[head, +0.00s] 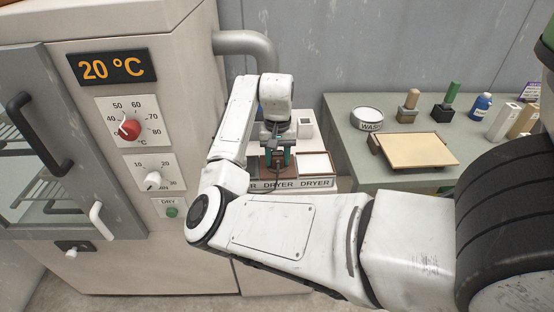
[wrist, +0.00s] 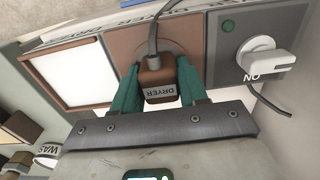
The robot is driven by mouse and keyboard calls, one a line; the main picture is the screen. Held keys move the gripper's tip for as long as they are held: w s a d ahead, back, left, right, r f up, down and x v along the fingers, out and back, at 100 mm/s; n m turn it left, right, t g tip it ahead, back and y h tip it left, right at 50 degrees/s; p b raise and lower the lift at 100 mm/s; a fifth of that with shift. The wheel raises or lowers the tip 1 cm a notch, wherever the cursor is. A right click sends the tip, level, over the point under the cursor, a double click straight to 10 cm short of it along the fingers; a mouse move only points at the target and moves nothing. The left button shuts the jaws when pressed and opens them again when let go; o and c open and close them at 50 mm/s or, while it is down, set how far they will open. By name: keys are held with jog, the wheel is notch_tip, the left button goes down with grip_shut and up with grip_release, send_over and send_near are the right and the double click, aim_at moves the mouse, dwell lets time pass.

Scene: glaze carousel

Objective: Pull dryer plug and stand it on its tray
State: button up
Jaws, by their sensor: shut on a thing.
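The dryer plug (wrist: 155,76) is a brown block with a DRYER label and a grey cord, in the middle of the wrist view. My gripper (wrist: 160,88) is shut on it, one teal finger on each side. In the head view my gripper (head: 278,160) reaches down over the DRYER-labelled unit, and the plug is mostly hidden. Behind the plug is a brown panel (wrist: 124,44); I cannot tell whether the plug is seated in it. A white square pad in a brown frame, perhaps the tray (wrist: 76,72), lies beside it; it also shows in the head view (head: 312,165).
A grey panel with a green button (wrist: 228,26) and a white knob (wrist: 265,58) adjoins the plug. A cabinet (head: 100,190) with dials stands left. A green-grey table (head: 365,172) at right holds a WASH bowl (head: 367,116), stamps and bottles.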

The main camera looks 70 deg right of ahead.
grip_shut()
jog(key=shift+r, duration=0.15)
jog(key=shift+r+p, duration=2.9)
jog(key=shift+p, duration=0.55)
jog(key=shift+p, duration=0.35)
jog(key=p, duration=0.6)
send_over(314, 164)
jog(key=shift+f+b, duration=1.25)
jog(key=shift+f, duration=1.8)
